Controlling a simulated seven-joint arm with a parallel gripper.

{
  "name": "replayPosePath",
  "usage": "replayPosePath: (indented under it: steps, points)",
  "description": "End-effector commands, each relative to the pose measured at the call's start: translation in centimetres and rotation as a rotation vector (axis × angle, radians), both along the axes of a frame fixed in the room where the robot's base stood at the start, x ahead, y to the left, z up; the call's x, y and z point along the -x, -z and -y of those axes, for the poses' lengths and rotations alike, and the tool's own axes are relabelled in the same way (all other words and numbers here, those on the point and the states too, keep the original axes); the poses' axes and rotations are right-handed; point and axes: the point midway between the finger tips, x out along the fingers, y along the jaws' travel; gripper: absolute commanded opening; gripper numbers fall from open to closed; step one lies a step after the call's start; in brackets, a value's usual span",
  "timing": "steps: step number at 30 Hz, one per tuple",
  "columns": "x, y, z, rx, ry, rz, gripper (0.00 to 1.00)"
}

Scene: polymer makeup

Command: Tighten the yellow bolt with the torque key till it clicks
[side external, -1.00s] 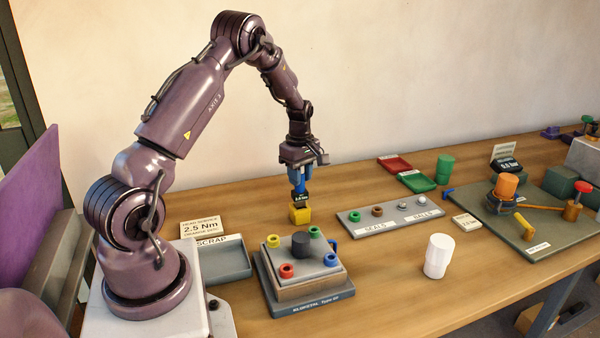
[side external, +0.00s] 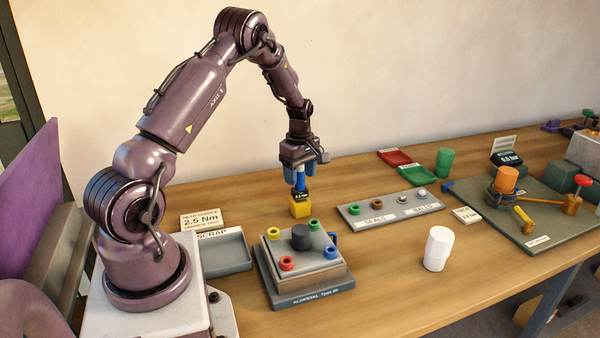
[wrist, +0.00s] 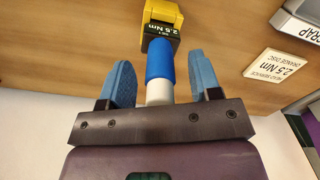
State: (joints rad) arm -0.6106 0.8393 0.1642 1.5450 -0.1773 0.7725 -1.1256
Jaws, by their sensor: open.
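The torque key (side external: 301,193) has a blue and white handle and a dark display reading 2.5 Nm. It is upright above a yellow block (side external: 300,207) behind the fixture; I cannot tell whether the block is its holder or part of it. The key's blue handle shows in the wrist view (wrist: 160,60). My gripper (side external: 301,180) is open around the handle; in the wrist view its blue fingers (wrist: 160,85) stand apart from it on both sides. The yellow bolt (side external: 273,233) sits at the back left corner of the grey fixture plate (side external: 303,273).
The fixture also carries red (side external: 287,263), green (side external: 314,224) and blue (side external: 330,252) bolts around a black knob (side external: 300,237). A scrap tray (side external: 226,266) is to its left. The seals and balls tray (side external: 372,218) and a white cup (side external: 438,248) stand to the right.

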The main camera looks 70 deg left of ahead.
Motion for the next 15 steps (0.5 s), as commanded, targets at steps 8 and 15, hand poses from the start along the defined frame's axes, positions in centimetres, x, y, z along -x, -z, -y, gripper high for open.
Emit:
replayPosePath:
  steps: [8,15]
  points:
    - [-0.1,-3.4,0.0,-0.004,0.001,0.004,0.58]
    - [-0.1,-8.8,0.0,-0.004,0.002,0.004,0.58]
